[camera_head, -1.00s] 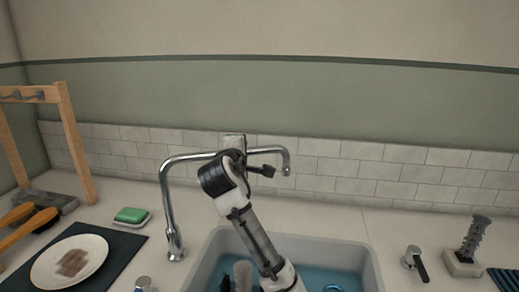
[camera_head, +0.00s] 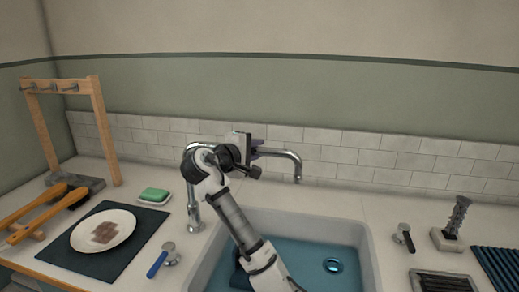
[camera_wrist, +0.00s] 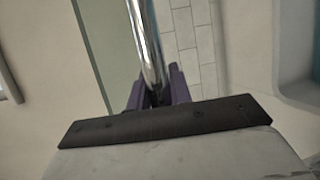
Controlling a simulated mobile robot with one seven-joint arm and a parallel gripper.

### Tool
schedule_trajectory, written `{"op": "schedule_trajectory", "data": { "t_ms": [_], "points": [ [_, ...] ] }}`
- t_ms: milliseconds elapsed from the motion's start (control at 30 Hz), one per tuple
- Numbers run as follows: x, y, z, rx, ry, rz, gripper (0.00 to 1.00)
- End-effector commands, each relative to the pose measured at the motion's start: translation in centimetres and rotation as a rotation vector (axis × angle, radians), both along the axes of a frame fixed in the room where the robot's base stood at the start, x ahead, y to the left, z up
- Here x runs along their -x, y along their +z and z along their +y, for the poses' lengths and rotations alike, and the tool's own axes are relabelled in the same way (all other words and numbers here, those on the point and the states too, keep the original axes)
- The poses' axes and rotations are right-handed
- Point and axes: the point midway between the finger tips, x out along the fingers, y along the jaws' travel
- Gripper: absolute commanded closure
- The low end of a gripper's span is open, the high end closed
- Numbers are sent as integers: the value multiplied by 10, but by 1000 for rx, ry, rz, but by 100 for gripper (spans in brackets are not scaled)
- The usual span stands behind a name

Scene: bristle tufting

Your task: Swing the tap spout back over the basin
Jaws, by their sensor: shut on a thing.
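The chrome tap spout (camera_head: 282,153) rises at the basin's back left corner and reaches to the right, its downturned tip above the back part of the basin (camera_head: 205,264). My gripper (camera_head: 256,149) is at the horizontal part of the spout. In the wrist view the spout (camera_wrist: 148,45) runs between the two purple fingers of my gripper (camera_wrist: 157,88), which are shut on it. My arm hides part of the spout's bend and part of the basin. Blue water with a drain (camera_head: 333,266) shows in the basin.
A blue-handled tap lever (camera_head: 158,263) stands left of the basin, a black-handled one (camera_head: 404,237) right of it. A soap dish (camera_head: 168,197), a plate (camera_head: 125,229) on a dark mat and wooden-handled brushes (camera_head: 50,211) are at left. A grey ribbed post (camera_head: 456,218) stands at right.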

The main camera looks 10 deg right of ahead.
Motion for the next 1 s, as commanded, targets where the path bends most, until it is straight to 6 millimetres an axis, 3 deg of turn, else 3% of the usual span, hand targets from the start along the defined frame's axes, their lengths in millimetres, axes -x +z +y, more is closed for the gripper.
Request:
{"op": "schedule_trajectory", "data": {
  "t_ms": [567,600,733,1000],
  "points": [
    [-1,-1,2,-3,-20,2,100],
    [-1,-2,2,-3,-20,2,75],
    [-1,-1,2,-1,-18,2,58],
    [-1,0,2,-1,-18,0,58]
  ]
}}
